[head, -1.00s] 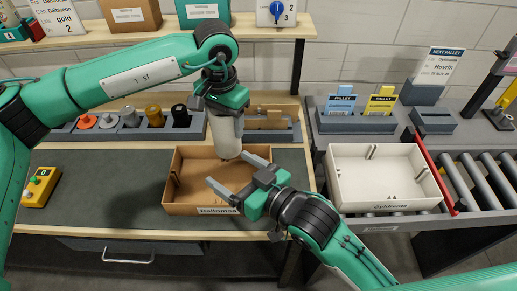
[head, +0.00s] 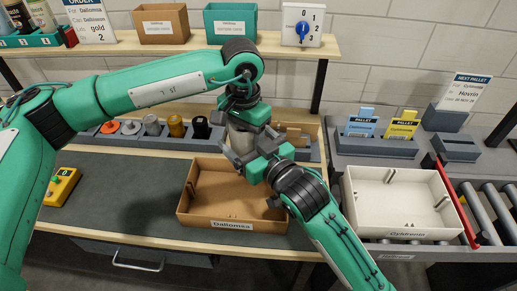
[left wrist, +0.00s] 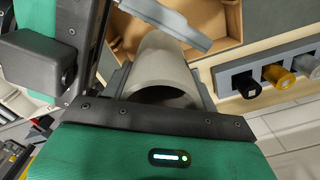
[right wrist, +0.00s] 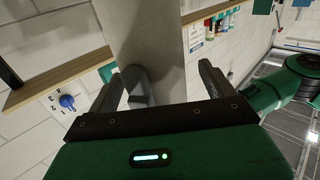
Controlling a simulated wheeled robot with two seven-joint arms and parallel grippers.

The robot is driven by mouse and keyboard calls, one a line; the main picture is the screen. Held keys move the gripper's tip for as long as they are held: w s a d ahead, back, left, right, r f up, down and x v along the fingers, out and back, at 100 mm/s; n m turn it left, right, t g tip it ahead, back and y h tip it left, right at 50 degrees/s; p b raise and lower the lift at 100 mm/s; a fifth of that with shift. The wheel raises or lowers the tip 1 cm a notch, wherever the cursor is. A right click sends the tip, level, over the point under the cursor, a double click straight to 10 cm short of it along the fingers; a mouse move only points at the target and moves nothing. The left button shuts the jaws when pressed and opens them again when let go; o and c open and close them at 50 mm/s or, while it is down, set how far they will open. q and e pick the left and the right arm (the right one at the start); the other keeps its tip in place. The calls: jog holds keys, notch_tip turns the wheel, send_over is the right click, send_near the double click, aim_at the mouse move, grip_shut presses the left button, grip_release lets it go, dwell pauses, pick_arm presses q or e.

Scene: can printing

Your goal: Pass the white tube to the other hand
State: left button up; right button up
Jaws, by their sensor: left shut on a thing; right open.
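The white tube (left wrist: 165,68) is held upright by my left gripper (left wrist: 165,90), which is shut on its upper end. In the head view the tube (head: 240,140) hangs below the left gripper (head: 245,125), above the back of the brown box, and is partly hidden by my right gripper (head: 245,158). In the right wrist view the tube (right wrist: 150,40) stands between the two open fingers of the right gripper (right wrist: 165,85), with room on both sides. I cannot tell whether either right finger touches it.
The brown box (head: 235,222) labelled Dallonsa is on the dark mat below. A white box (head: 400,237) stands on the right by the rollers. A grey rack (head: 110,143) with several coloured stamps runs along the back.

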jog(key=shift+w+a, duration=0.4)
jog(key=shift+w, duration=0.1)
jog(key=c, duration=1.1)
pick_arm(q)
jog(key=o, duration=1.1)
jog(key=shift+d, duration=0.1)
pick_arm(e)
jog(key=shift+s, duration=0.1)
pick_arm(q)
jog(key=shift+r, duration=0.1)
